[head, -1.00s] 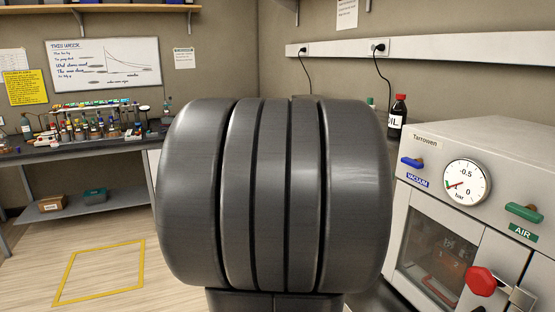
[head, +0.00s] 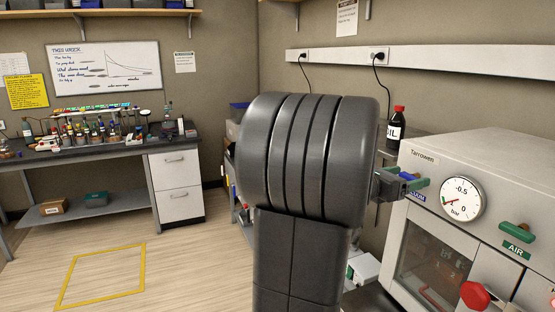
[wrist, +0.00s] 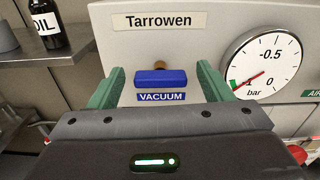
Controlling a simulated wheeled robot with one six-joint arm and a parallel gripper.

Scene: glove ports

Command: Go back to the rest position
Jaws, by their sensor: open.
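My gripper (head: 417,179) is at the front of the Tarrowen vacuum oven (head: 440,150), by the blue vacuum handle. In the wrist view its two green fingers stand apart with nothing gripped, and my gripper (wrist: 160,84) faces the panel. The blue vacuum handle (wrist: 161,78) appears level in the gap between the fingers, above its VACUUM label. I cannot tell whether the fingertips reach around it. In the head view my gripper mostly hides the handle. My dark arm fills the middle of the head view.
The gauge (head: 456,198) reads near -1 bar. A green air handle (head: 515,231) and red door knob (head: 474,295) are to the right. A cluttered bench (head: 100,150) and yellow-marked clear floor (head: 105,278) lie left.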

